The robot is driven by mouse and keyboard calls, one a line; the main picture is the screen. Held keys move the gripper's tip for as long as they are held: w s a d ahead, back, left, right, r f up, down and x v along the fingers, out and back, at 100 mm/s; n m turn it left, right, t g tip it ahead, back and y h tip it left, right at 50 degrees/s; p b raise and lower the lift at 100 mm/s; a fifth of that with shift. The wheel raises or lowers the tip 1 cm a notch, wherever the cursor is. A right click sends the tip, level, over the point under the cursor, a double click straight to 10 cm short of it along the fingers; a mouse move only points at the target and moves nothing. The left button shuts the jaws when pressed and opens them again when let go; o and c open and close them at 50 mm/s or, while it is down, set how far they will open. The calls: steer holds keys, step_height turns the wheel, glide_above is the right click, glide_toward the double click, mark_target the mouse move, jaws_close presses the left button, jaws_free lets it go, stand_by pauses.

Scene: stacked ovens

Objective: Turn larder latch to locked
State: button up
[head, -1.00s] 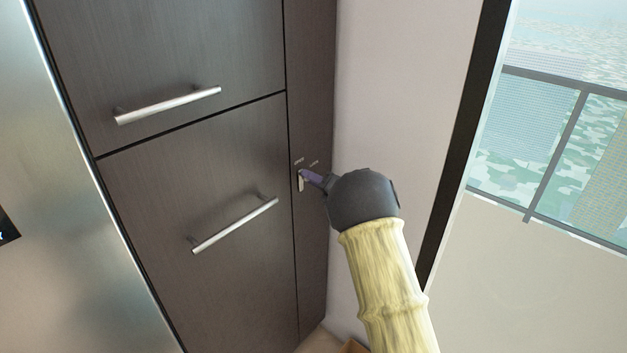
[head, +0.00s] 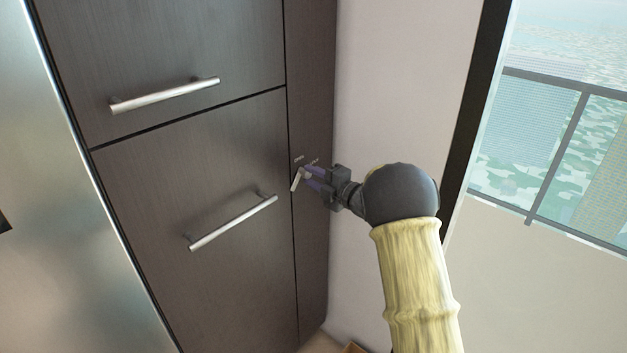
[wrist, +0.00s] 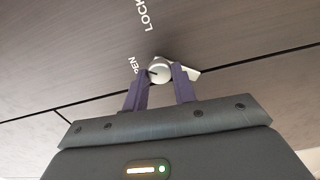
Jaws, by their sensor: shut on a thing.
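The larder latch (head: 296,180) is a small pale metal lever on the narrow dark panel right of the drawers. In the head view its lower end tilts to the left. In the wrist view the latch (wrist: 160,71) shows a round hub with a lever reaching right behind one finger. White lettering beside it reads partly "LOCK" and "PEN". My gripper (head: 308,181) reaches in from the right with its purple fingers at the latch. In the wrist view my gripper (wrist: 160,85) has a finger on each side of the hub and is shut on the latch.
Dark drawers with bar handles (head: 232,223) lie left of the latch panel. A steel appliance front (head: 60,230) stands at far left. A pale wall (head: 390,90) and a window (head: 550,120) are on the right.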

steer(key=m, duration=0.5)
steer(key=shift+d+m+p, duration=0.15)
steer(key=shift+m+p, duration=0.15)
steer(key=shift+p, duration=0.05)
steer(key=m+p, duration=0.1)
steer(key=m, duration=0.3)
steer(key=shift+m+p, duration=0.35)
steer(key=shift+m, duration=0.05)
steer(key=shift+f, duration=0.1)
steer(key=o, duration=1)
steer(key=b+v, duration=0.2)
steer(key=v, duration=1.5)
steer(key=shift+b, duration=0.4)
steer(key=shift+s+d, duration=0.1)
